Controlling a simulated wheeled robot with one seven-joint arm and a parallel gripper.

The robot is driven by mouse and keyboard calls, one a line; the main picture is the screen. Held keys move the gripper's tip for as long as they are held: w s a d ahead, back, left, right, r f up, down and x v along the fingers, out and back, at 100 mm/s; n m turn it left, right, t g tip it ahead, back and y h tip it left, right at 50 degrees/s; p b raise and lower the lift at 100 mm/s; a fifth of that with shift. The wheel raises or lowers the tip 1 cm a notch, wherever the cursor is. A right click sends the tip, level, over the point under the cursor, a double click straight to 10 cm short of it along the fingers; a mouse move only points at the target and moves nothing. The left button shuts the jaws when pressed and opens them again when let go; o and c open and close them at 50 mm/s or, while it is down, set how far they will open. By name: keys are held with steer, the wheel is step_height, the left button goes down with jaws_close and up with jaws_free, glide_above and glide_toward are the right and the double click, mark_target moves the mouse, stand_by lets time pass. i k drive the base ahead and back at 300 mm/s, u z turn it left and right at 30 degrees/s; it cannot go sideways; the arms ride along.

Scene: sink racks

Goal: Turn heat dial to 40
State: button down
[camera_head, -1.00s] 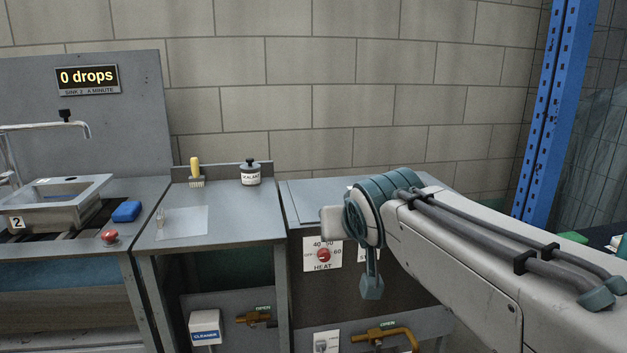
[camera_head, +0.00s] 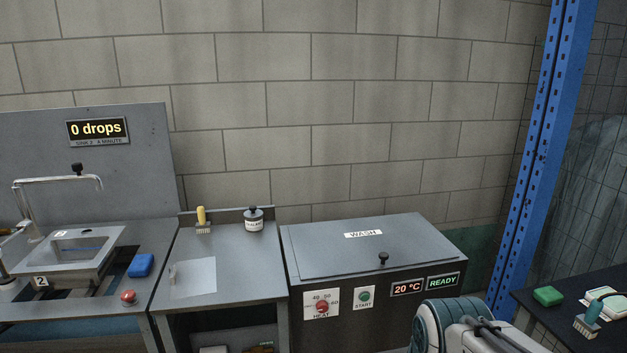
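The heat dial (camera_head: 322,308) is a red knob on a white plate marked HEAT, with 40, 50 and 60 around it. It sits on the front of the grey wash unit (camera_head: 320,253), at the left. The knob's exact setting is too small to read. A display (camera_head: 407,288) to its right reads 20 °C. My arm shows at the bottom edge, right of the dial and below the displays. My gripper is out of the frame.
A START button (camera_head: 364,296) is right of the dial, and a READY sign (camera_head: 443,281) is further right. The wash lid (camera_head: 365,243) is closed. A bench with a sealant jar (camera_head: 253,219) stands left. A blue rack post (camera_head: 541,150) stands right.

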mark_target(323, 307)
steer(key=z, duration=1.55)
steer(key=k, duration=1.05)
steer(key=u, duration=1.3)
steer(key=i, duration=0.5)
